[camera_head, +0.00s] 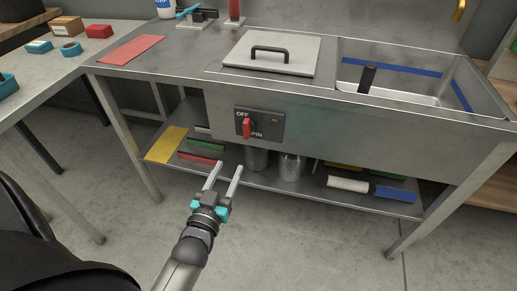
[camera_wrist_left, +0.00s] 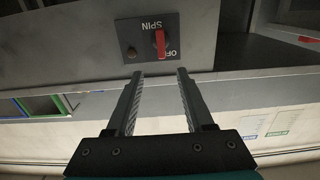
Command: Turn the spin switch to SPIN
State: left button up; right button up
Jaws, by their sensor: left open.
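The spin switch is a red lever (camera_head: 247,128) on a dark panel (camera_head: 270,123) on the front of the metal bench. The panel is marked OFF at upper left and SPIN at lower right in the head view. The lever stands upright, with its upper end near OFF. It also shows in the left wrist view (camera_wrist_left: 160,43), where the picture is upside down. My left gripper (camera_head: 225,172) is open and empty, in front of and below the panel, apart from the lever. My right gripper is not in view.
The metal bench (camera_head: 400,115) has a lidded section (camera_head: 270,55) and an open basin (camera_head: 390,95). A lower shelf (camera_head: 265,181) holds metal pots (camera_head: 291,168) and coloured items. A side table (camera_head: 50,65) stands at left. The space before the panel looks clear.

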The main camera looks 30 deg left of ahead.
aim_at(245, 130)
pick_arm(q)
jog(key=b+x, duration=0.4)
jog(key=x, duration=0.9)
jog(key=shift+w+a+b, duration=0.1)
jog(key=shift+w+b, duration=0.15)
jog(key=shift+b, duration=0.15)
jog(key=shift+b+x, duration=0.35)
jog(key=shift+x, duration=0.6)
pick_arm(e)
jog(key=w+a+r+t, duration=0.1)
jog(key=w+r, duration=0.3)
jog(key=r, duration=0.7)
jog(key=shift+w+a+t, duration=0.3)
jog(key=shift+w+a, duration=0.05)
pick_arm(q)
jog(key=shift+r, duration=0.1)
jog(key=shift+c, duration=0.3)
grip_shut()
